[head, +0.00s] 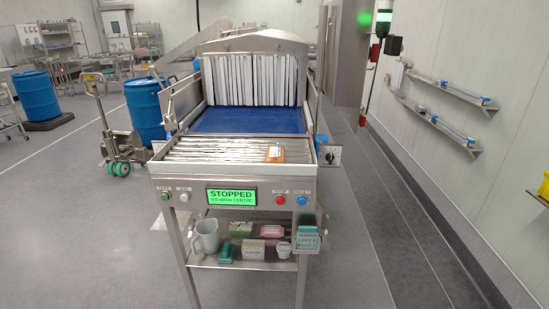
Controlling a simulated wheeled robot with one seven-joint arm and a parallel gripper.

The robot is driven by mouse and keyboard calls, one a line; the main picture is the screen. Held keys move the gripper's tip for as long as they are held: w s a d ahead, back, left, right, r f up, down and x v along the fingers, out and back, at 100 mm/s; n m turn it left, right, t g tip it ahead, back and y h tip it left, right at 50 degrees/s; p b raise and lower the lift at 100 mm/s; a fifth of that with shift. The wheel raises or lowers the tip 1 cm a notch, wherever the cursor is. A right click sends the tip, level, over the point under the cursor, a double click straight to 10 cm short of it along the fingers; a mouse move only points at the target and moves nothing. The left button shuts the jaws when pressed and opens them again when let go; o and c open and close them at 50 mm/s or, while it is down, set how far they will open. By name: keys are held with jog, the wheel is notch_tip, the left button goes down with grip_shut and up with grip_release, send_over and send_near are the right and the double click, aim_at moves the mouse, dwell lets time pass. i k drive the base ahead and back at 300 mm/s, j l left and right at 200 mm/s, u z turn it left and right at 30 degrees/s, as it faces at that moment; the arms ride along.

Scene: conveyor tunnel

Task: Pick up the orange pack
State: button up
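The orange pack (275,154) lies on the metal rollers at the front end of the conveyor (215,148), right of the middle and close to the front edge. It looks small and flat, with a paler patch on it. Nothing covers it. My gripper is not in view, so I cannot see whether it is open or shut.
A blue belt (245,120) runs back to white strip curtains (255,80). The green display (231,197) reads STOPPED. A lower shelf (240,262) holds a jug (206,236) and several small packs. Blue drums (145,108) and a pallet truck (121,148) stand left. Floor is clear in front.

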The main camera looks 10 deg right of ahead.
aim_at(274, 154)
jog(key=i+j+z, duration=0.2)
jog(key=i+j, duration=0.15)
jog(key=i+j+z, duration=0.2)
jog(key=j, duration=0.4)
jog(key=i, duration=0.1)
